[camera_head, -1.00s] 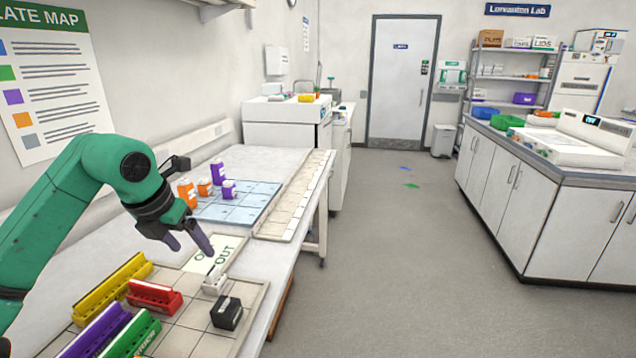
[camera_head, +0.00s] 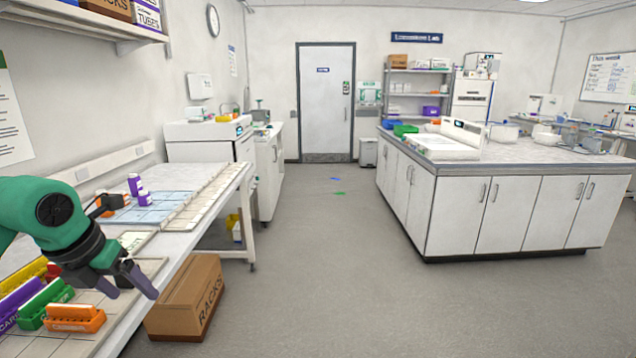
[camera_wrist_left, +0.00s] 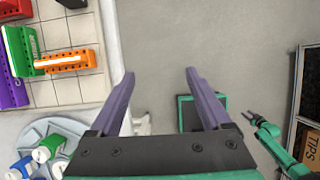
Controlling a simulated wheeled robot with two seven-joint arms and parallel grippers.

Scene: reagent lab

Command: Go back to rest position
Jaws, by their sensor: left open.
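My left gripper (camera_head: 132,283) is open and empty, with its purple-grey fingers apart. In the head view it hangs at the front edge of the white bench (camera_head: 160,262) on the left. The left wrist view also shows the open gripper (camera_wrist_left: 158,88), with grey floor and the bench edge between and beside its fingers. My right gripper is not in the head view.
Orange (camera_head: 75,318), green (camera_head: 45,303) and purple (camera_head: 18,302) racks stand on the bench's near end. A cardboard box (camera_head: 186,298) sits on the floor below.

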